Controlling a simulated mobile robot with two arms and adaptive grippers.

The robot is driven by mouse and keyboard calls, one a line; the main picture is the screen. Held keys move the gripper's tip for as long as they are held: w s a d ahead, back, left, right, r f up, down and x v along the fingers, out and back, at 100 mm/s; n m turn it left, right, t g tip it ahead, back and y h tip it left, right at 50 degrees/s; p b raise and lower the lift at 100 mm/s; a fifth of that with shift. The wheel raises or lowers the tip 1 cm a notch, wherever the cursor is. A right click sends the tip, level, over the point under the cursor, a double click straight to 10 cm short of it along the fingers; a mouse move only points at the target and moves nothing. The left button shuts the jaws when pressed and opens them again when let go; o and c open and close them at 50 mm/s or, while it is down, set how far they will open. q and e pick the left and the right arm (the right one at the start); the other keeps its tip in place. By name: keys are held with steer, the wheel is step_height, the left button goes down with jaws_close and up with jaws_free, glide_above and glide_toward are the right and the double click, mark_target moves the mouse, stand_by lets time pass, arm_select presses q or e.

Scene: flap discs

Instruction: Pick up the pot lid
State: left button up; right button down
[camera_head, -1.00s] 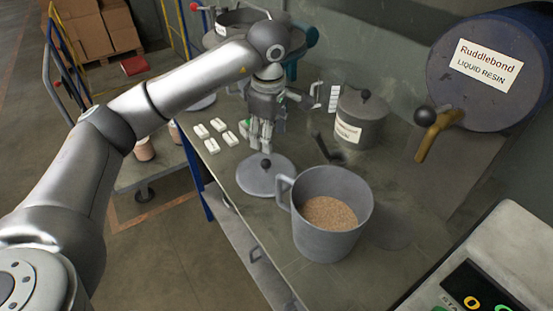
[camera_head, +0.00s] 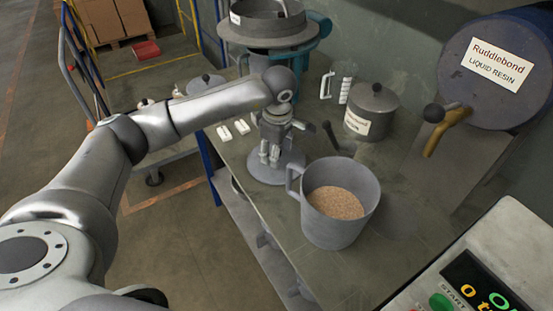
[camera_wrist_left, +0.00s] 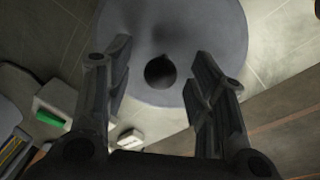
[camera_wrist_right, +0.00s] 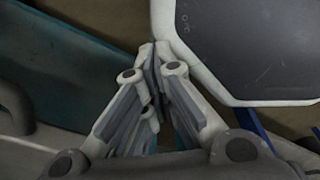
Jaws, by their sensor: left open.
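The grey round pot lid (camera_head: 267,178) with a dark ball knob lies flat on the bench, left of the open pot. My left gripper (camera_head: 268,157) is over the lid and points down, hiding part of it. In the left wrist view the dark knob (camera_wrist_left: 160,71) shows between the two spread fingers (camera_wrist_left: 160,85), with the lid's disc (camera_wrist_left: 215,35) beyond. The left gripper is open and empty. The grey handled pot (camera_head: 322,228) holds tan grains. My right gripper (camera_wrist_right: 155,70) shows only in its wrist view, with its fingers together and nothing visible between them.
A lidded, labelled canister (camera_head: 372,112) and a blue resin drum (camera_head: 500,60) with a tap stand behind. Small white blocks (camera_head: 233,130) lie left of the lid. A sieve machine (camera_head: 265,32) stands at the back. A control box (camera_head: 480,270) is front right.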

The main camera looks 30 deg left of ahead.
arm_select(q)
jaws_close()
stand_by(0.3)
